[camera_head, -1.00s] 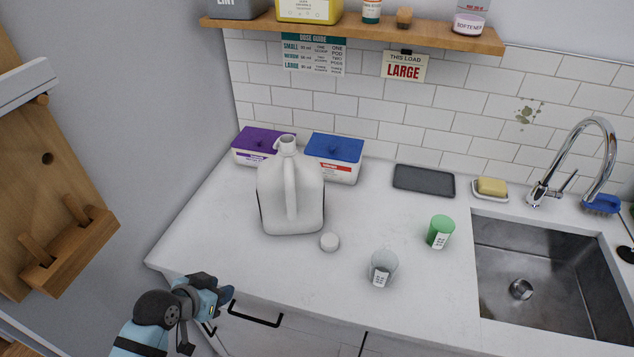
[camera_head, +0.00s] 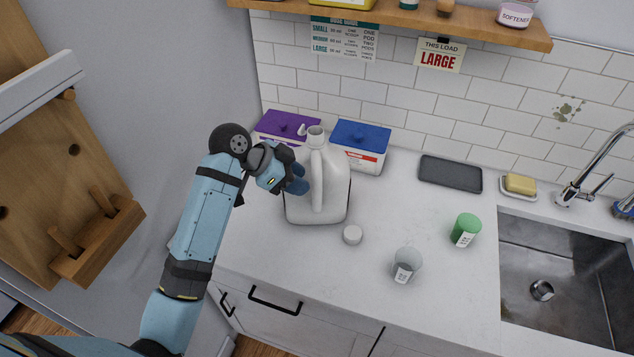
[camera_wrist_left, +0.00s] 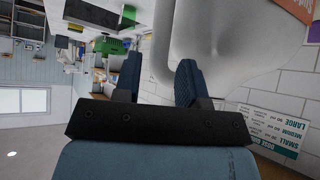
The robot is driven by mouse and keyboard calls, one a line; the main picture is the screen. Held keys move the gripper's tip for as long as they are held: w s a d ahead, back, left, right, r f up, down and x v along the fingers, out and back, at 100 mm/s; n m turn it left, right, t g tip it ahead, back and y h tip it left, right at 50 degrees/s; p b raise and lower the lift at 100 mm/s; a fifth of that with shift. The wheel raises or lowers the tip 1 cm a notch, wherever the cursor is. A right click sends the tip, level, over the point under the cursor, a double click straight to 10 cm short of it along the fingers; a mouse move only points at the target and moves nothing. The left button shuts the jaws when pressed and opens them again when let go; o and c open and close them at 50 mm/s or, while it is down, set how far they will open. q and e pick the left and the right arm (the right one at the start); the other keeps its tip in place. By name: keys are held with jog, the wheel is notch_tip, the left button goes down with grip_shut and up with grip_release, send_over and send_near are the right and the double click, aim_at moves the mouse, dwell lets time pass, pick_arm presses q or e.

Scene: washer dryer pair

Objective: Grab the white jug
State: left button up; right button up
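The white jug (camera_head: 333,195) stands upright and uncapped on the countertop, its handle facing the front. My left gripper (camera_head: 299,179) is at the jug's left side, close to the handle, and overlaps the jug's edge in the head view. My right gripper is not in view.
A white cap (camera_head: 352,235), a clear cup (camera_head: 406,264) and a green cup (camera_head: 466,229) stand right of the jug. Purple-lidded (camera_head: 287,125) and blue-lidded (camera_head: 361,135) boxes are close behind it. A sink (camera_head: 560,268) is at right; a shelf (camera_head: 420,22) hangs above.

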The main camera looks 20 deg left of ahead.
aim_at(317, 189)
pick_arm(q)
jog(key=p+x, duration=0.2)
jog(key=x, duration=0.3)
jog(key=shift+w+d+f, duration=0.1)
jog(key=shift+d+f, duration=0.1)
jog(key=shift+w+d+f, duration=0.1)
jog(key=shift+f, duration=0.15)
jog(key=shift+c, duration=0.9)
grip_shut()
jog(key=shift+r, duration=0.1)
